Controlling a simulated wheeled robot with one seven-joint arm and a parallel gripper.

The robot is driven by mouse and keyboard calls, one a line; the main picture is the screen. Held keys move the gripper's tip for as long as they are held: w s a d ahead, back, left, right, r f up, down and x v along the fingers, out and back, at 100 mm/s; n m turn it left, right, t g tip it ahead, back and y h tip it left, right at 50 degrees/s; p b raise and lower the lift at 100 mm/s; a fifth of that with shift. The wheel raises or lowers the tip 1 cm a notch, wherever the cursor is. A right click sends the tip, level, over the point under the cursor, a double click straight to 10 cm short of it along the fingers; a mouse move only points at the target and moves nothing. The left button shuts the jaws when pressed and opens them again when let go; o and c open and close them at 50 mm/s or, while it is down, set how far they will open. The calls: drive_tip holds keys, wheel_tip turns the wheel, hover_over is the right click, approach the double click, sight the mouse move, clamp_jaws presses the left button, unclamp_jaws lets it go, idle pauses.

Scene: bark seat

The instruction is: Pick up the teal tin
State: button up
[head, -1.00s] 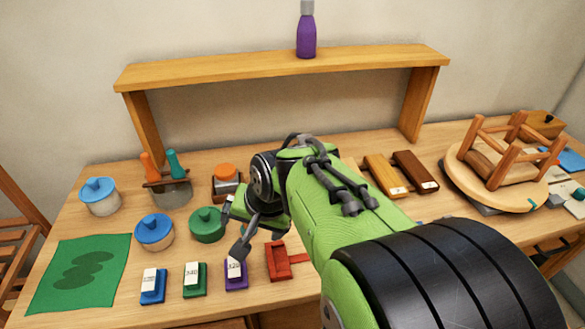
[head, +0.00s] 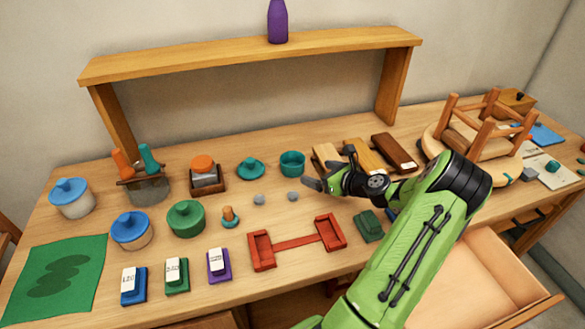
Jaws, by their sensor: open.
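The teal tin (head: 292,165) is a small round open-topped pot standing upright on the bench, below the shelf. A teal lid (head: 250,169) with a knob lies on the bench just left of it. My gripper (head: 329,170) is open and empty, to the right of the tin, with its fingers pointing left towards it. One finger lies near the tin's lower right side and the other farther back. The gripper looks apart from the tin, though the exact gap is hard to tell.
Wooden blocks (head: 396,153) lie behind my gripper. Two grey pieces (head: 292,196) lie in front of the tin. A red clamp-like frame (head: 295,243) lies nearer. A green lidded pot (head: 186,218) stands left. An open drawer (head: 490,275) juts out at the lower right.

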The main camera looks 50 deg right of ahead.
sight(301, 168)
drive_tip(key=b+x, duration=0.2)
drive_tip(key=x, duration=0.9)
drive_tip(key=shift+w+f, duration=0.3)
drive_tip(key=shift+r, duration=0.1)
drive_tip(key=c, duration=0.8)
wheel_tip(301, 168, up, 10)
drive_tip(key=p, duration=0.3)
drive_tip(key=shift+d, duration=0.1)
